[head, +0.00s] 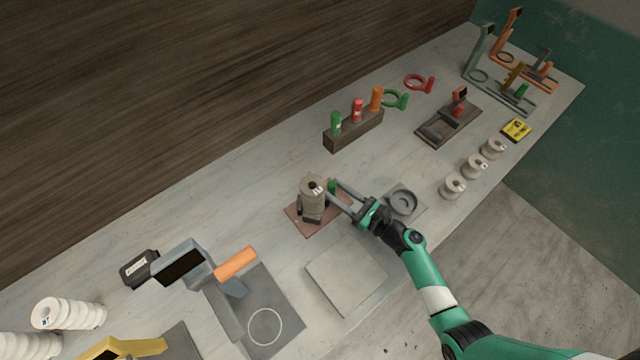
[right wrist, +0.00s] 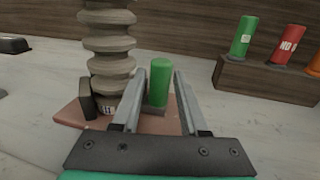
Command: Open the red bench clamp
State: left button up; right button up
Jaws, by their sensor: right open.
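A clamp-like fixture with a reddish base plate (head: 298,221) stands mid-bench and holds or carries a ribbed grey-brown piece (head: 312,190). Its upright green handle (right wrist: 159,82) shows in the right wrist view, beside the ribbed piece (right wrist: 107,45) and a dark jaw (right wrist: 88,100). My right gripper (head: 335,191) is open, with its fingers on either side of the green handle; I cannot tell whether they touch it. A second fixture, on a dark base (head: 432,130) farther right, has a red handle (head: 459,108). My left gripper is not in view.
A wooden rack (head: 355,131) with green, red and orange cylinders stands behind. A grey round-recessed block (head: 404,202) lies under my right arm. A pale slab (head: 345,277) lies in front, and a grey stand (head: 225,285) at left. Several spools (head: 453,187) line the right edge.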

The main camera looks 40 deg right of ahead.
jog(key=shift+w, duration=0.3)
jog(key=shift+s, duration=0.2)
jog(key=shift+c, duration=0.5)
grip_shut()
dwell(0.5)
